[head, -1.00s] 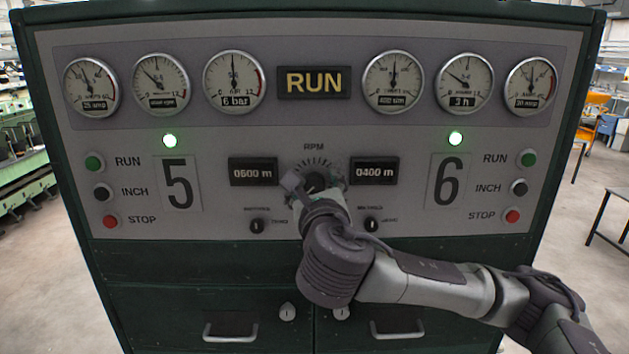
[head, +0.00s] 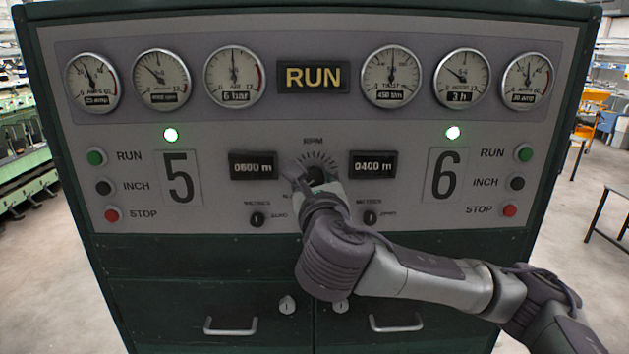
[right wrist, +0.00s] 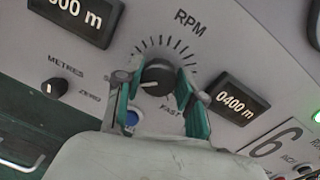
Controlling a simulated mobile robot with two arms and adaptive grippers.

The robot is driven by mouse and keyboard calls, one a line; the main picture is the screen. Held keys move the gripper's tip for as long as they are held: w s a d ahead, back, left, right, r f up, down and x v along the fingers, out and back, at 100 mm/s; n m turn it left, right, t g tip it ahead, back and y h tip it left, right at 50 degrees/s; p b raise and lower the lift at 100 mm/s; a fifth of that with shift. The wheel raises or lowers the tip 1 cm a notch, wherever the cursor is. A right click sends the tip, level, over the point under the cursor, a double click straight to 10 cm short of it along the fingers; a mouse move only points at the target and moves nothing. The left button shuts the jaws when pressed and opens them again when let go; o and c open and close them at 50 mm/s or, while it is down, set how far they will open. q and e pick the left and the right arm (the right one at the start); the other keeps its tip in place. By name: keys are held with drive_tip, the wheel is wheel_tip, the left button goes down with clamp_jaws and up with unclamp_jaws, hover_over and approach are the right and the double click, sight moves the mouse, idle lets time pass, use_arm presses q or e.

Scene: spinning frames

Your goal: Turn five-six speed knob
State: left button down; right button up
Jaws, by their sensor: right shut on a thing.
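The RPM speed knob (right wrist: 157,78) is a round black knob with a white pointer line, set in a ring of tick marks on the grey panel between the 5 and 6 sides. In the right wrist view its pointer lies toward the left. My right gripper (right wrist: 158,86) has its two green-padded fingers on either side of the knob, shut on it. In the head view the gripper (head: 312,178) covers much of the knob (head: 316,173). My left gripper is not in view.
Counter displays, the left one (head: 253,166) and the right one (head: 373,165), flank the knob. Two small metres knobs (head: 257,218) (head: 370,217) sit below. Run, inch and stop buttons (head: 112,215) are at both sides. Several gauges (head: 235,76) and a lit RUN sign (head: 313,77) are above.

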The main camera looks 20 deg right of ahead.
drive_tip(key=m+b, duration=0.1)
drive_tip(key=m, duration=0.2)
drive_tip(key=shift+f, duration=0.2)
drive_tip(key=m+b, duration=0.2)
drive_tip(key=m, duration=0.3)
drive_tip(key=shift+t, duration=0.3)
drive_tip(key=m+b, duration=0.1)
drive_tip(key=m, duration=0.3)
drive_tip(key=shift+m+h+b, duration=0.3)
drive_tip(key=shift+h+b, duration=0.1)
drive_tip(key=m+b, duration=0.1)
drive_tip(key=m, duration=0.3)
drive_tip(key=m+h+b, duration=0.1)
drive_tip(key=m, duration=0.5)
drive_tip(key=shift+m+b, duration=0.4)
drive_tip(key=shift+r+m+h+b, duration=0.1)
drive_tip(key=shift+m+h+b, duration=0.2)
drive_tip(key=shift+m, duration=1.8)
drive_tip(key=shift+d+r, duration=0.1)
